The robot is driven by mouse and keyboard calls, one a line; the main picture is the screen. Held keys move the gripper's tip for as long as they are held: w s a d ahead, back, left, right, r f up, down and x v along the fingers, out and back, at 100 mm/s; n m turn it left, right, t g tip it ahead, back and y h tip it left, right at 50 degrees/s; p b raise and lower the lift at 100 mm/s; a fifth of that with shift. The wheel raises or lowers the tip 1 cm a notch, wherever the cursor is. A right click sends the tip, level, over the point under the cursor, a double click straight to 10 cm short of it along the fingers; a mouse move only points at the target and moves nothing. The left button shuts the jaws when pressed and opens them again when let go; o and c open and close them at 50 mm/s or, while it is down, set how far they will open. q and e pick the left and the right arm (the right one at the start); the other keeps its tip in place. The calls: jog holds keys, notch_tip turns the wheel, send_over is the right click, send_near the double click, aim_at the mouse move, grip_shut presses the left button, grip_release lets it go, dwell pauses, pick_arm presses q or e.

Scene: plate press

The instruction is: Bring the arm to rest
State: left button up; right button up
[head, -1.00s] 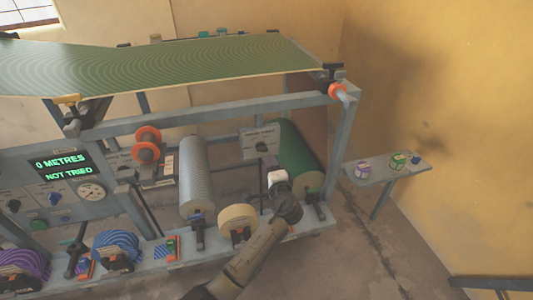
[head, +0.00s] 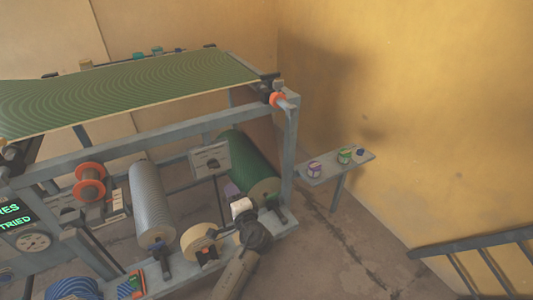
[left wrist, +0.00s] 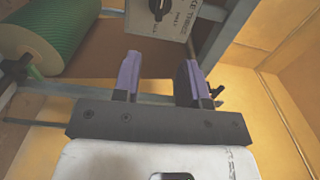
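My left arm comes up from the bottom of the head view. Its left gripper (head: 233,190) is at the right end of the press, in front of the green roller (head: 247,165). In the left wrist view the two purple fingers of the left gripper (left wrist: 161,68) stand apart with nothing between them. A grey panel (left wrist: 165,14) with a black knob lies beyond the fingertips, and the green roller (left wrist: 45,35) is at upper left. Whether the fingers touch anything is unclear. My right gripper is not in view.
The grey press frame (head: 289,140) carries a green patterned sheet (head: 130,88) on top, a grey roller (head: 150,205) and a cream roll (head: 198,241). A small shelf (head: 325,175) with small tubs is on the right. A dark railing (head: 480,240) is at lower right; floor between is clear.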

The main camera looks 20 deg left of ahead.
pick_arm(q)
jog(key=s+d+r+n+g+h+p, duration=0.1)
jog(key=s+d+r+n+h+p, duration=0.15)
jog(key=s+d+h, duration=0.3)
jog(key=s+d+r+n+h+p, duration=0.2)
jog(key=s+d+n+h+p, duration=0.15)
jog(key=s+h, duration=0.35)
jog(key=s+d+f+g+h+p, duration=0.2)
jog(key=s+g+p, duration=0.7)
jog(key=s, duration=1.9)
notch_tip(320, 180, up, 36)
jog(key=t+p, duration=0.2)
jog(key=p, duration=3.7)
jog(key=shift+w+a+r+m+t+p, duration=0.15)
jog(key=shift+w+a+m+t+p, duration=0.2)
jog(key=shift+w+m+t+p, duration=0.1)
